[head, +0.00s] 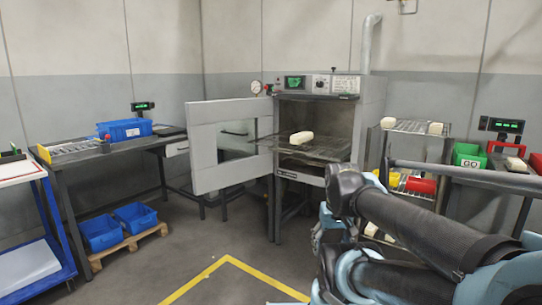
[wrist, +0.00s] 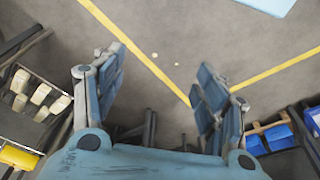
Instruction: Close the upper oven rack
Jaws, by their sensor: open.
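The oven (head: 372,100) stands against the back wall in the head view, with its windowed door (head: 203,150) swung open to the left. The upper rack (head: 325,150) is a wire shelf pulled partly out of the chamber, and a cream block (head: 301,138) lies on it. My arm fills the lower right of the head view; its gripper cannot be made out there. In the wrist view my gripper (wrist: 160,90) is open, with two blue fingers spread apart and nothing between them. The gripper points at the floor, away from the rack.
A wire cart (head: 415,127) with cream blocks stands right of the oven. Farther right is a green bin (head: 468,155). A workbench (head: 110,146) with a blue bin (head: 124,130) is at left. Blue crates (head: 100,232) sit on a pallet. The yellow-lined floor before the oven is clear.

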